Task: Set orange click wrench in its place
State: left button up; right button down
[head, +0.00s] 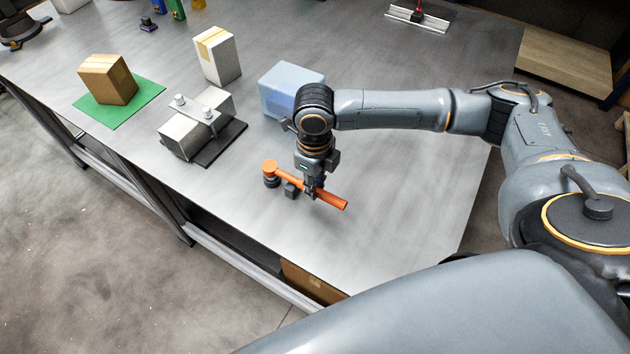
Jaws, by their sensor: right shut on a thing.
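The orange click wrench (331,199) is low over the grey table, its head at the left and its handle end at the lower right. My right gripper (312,191) points down and is shut on the wrench's handle, partly hiding its middle. A dark round piece (271,182) shows under the wrench head, and a small dark block (291,190) sits beside the gripper, just below the handle. Whether the wrench touches either of them cannot be told.
A translucent blue box (285,88) stands behind my right wrist. A clamped grey block on a black plate (222,147), a white box (217,56) and a cardboard box (107,80) on a green mat (146,93) stand to the left. The table's right part (420,200) is clear.

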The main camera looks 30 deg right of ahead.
jog(key=shift+f, duration=0.45)
jog(key=c, duration=1.1)
grip_release()
notch_tip(320, 180, up, 12)
